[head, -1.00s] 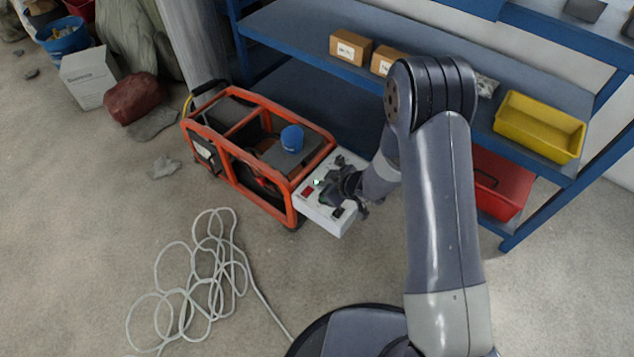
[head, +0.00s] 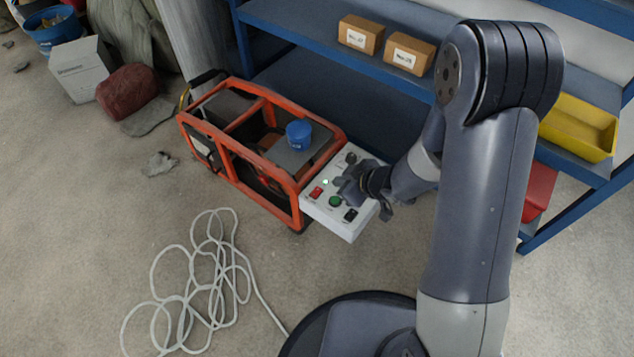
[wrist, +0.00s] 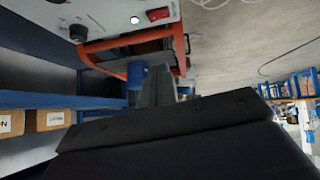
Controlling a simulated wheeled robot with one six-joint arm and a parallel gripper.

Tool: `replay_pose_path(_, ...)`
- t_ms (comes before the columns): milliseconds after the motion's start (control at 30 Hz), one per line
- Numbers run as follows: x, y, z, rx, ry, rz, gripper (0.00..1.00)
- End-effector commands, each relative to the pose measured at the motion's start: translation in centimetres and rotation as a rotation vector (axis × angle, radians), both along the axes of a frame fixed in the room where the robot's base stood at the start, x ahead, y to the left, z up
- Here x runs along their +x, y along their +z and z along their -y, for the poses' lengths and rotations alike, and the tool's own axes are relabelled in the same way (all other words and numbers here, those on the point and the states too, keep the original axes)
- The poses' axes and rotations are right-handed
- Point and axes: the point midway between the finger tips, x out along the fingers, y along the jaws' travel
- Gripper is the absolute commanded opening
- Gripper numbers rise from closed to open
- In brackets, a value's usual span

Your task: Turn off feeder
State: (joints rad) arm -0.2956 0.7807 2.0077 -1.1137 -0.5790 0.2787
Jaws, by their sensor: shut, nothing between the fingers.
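The feeder (head: 225,130) is an orange-framed machine on the floor, with a light control panel (head: 328,222) at its right end. The panel carries a red rocker switch (head: 316,192), a green button (head: 335,201), a black switch (head: 351,215) and a lit whitish-green lamp (head: 325,181). My gripper (head: 352,188) is shut and empty, over the panel close to the lamp and green button. Whether it touches the panel I cannot tell. In the wrist view, the red switch (wrist: 159,14) and the lit lamp (wrist: 135,20) show at the top, apart from my fingers (wrist: 160,88).
A blue cup (head: 299,135) stands on the feeder. A blue shelf (head: 300,35) with cardboard boxes (head: 410,53) and a yellow bin (head: 580,125) is behind my arm. A coiled pale cable (head: 195,275) lies on the floor in front. A red sack (head: 127,92) lies at left.

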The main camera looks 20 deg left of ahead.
Motion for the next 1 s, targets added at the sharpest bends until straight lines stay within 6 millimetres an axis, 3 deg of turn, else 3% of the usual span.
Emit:
replay_pose_path(133, -0.8, -0.2, 0.7, 0.000, 0.000, 0.000, 0.00)
replay_pose_path(567, -0.8, -0.4, 0.5, 0.000, 0.002, -0.001, 0.00)
replay_pose_path(1000, 1.9, -6.4, -4.5, 0.000, 0.004, -0.001, 0.00)
